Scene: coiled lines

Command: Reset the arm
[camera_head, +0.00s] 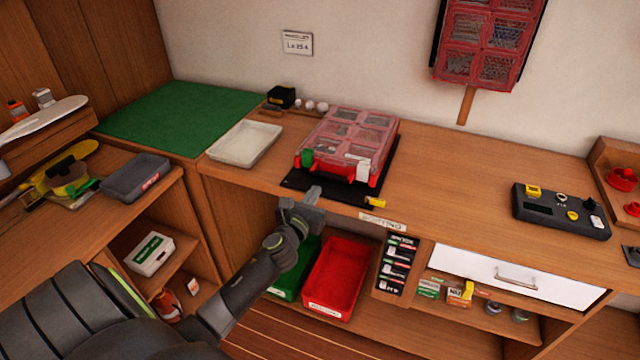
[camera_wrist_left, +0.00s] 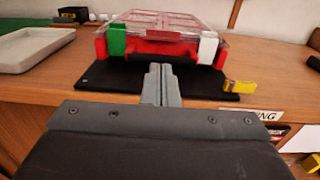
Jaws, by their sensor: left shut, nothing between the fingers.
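My left gripper (camera_head: 313,193) is at the front edge of the wooden bench, just before a black mat. In the left wrist view its two fingers (camera_wrist_left: 160,70) are together with nothing between them, pointing at a red case. The red case (camera_head: 347,143) has a clear, compartmented lid that is closed, and it lies on the black mat (camera_head: 305,184). A green latch (camera_head: 307,157) and a white latch (camera_head: 363,169) sit on its front side. The gripper is apart from the case. My right gripper is not in view.
A white tray (camera_head: 244,143) and green mat (camera_head: 180,118) lie to the left. A yellow piece (camera_head: 376,201) is at the mat's right corner. Red (camera_head: 338,277) and green bins sit below the bench. A black device (camera_head: 561,211) is at right. The bench between is clear.

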